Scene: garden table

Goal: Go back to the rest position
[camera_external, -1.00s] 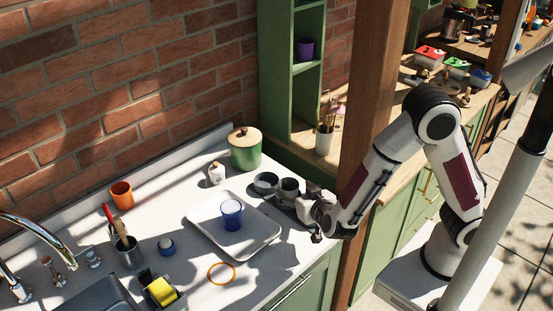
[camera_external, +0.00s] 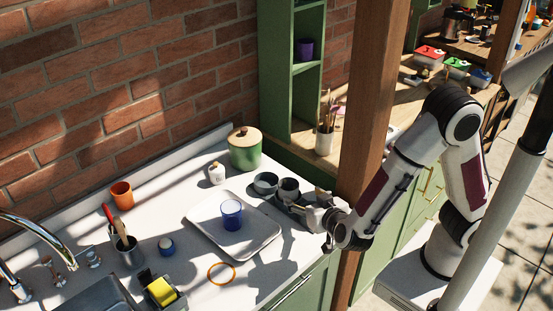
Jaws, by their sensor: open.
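My gripper (camera_external: 300,205) is at the right side of the white counter, to the right of the tray. It is open, and no object shows between its fingers. A dark grey cup (camera_external: 288,188) stands just behind the fingertips. I cannot tell whether the fingers touch it. My arm reaches in from its base at the right, past the wooden post.
A white tray (camera_external: 262,249) holds a blue cup (camera_external: 231,214). A grey bowl (camera_external: 265,183), a green canister (camera_external: 245,149) and a small white jar (camera_external: 216,173) stand behind. A wooden post (camera_external: 365,120) rises close to my arm.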

